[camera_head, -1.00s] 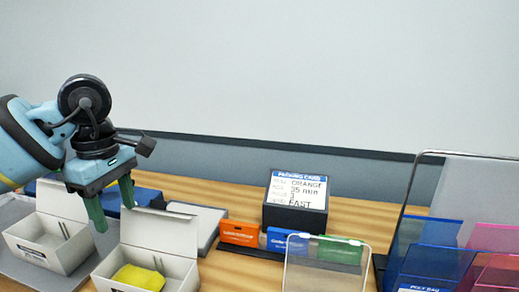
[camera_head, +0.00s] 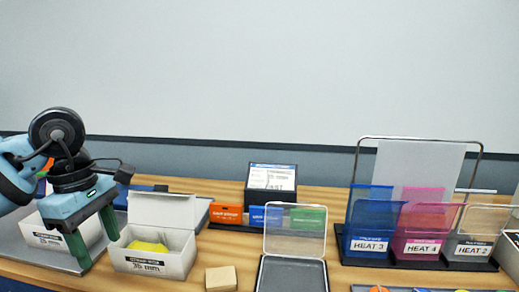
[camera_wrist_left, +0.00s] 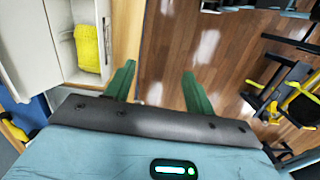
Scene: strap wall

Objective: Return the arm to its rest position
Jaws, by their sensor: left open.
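My left gripper (camera_head: 92,239) is open and empty, its green fingers apart, at the left of the head view. It hangs in front of the left white box (camera_head: 45,238) and to the left of the white box labelled 35 mm (camera_head: 168,264). That box has its lid up and a yellow item (camera_head: 148,247) inside. In the left wrist view the left gripper (camera_wrist_left: 158,85) has only the table edge and wooden floor between its fingers. The box with the yellow item (camera_wrist_left: 88,48) is at upper left there. My right gripper is not in view.
A packing card stand (camera_head: 271,180) and orange, blue and green cards (camera_head: 226,214) stand mid-table. A clear-lidded tray (camera_head: 293,272) and a wooden block (camera_head: 220,279) lie in front. A rack with HEAT-labelled pockets (camera_head: 368,245) is at right. Dark equipment (camera_wrist_left: 285,85) stands on the floor.

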